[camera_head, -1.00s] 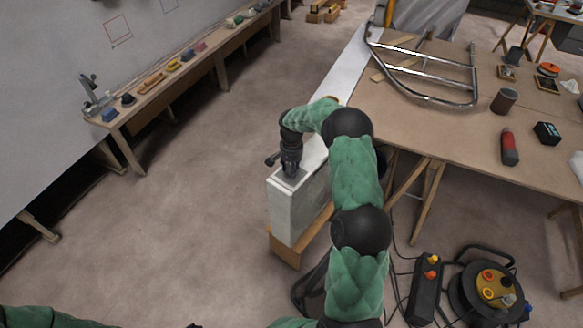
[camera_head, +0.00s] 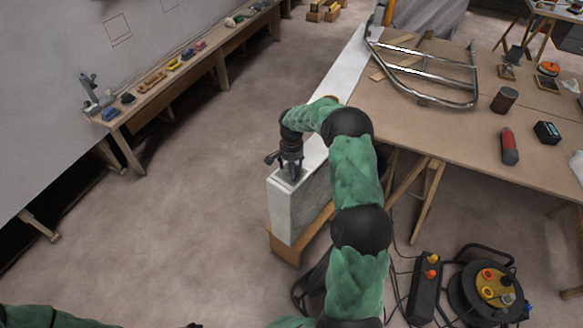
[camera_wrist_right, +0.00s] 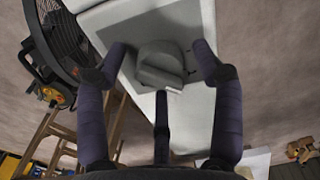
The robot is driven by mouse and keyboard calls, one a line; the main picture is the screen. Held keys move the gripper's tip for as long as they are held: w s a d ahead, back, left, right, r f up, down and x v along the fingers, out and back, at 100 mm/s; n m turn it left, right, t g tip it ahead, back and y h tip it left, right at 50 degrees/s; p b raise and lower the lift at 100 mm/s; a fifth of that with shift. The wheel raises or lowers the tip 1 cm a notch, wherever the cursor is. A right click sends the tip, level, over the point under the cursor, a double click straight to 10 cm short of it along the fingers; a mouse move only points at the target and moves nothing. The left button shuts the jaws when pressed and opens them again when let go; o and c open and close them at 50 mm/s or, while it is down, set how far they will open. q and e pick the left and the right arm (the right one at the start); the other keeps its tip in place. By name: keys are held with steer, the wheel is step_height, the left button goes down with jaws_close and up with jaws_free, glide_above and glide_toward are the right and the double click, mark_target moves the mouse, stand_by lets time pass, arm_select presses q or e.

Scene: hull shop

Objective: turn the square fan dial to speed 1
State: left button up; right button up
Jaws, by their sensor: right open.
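The dial (camera_wrist_right: 160,65) is a rounded grey knob with a raised bar across it. It sits on the top face of a pale box-shaped fan housing (camera_wrist_right: 205,25), which stands upright at the centre of the head view (camera_head: 284,212). My right gripper (camera_head: 291,178) points down over the near end of the housing's top. In the right wrist view its fingers are spread around the dial, with gaps visible between fingers and knob. I cannot read which mark the dial points to.
A round black fan (camera_wrist_right: 62,35) stands beside the housing in the wrist view. A wooden worktable (camera_head: 440,130) with a bent metal frame (camera_head: 430,75) lies to the right. A cable reel (camera_head: 490,285) is on the floor at lower right. The floor to the left is free.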

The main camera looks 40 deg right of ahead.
step_height(320, 180, up, 12)
stand_by(0.6)
stand_by(0.5)
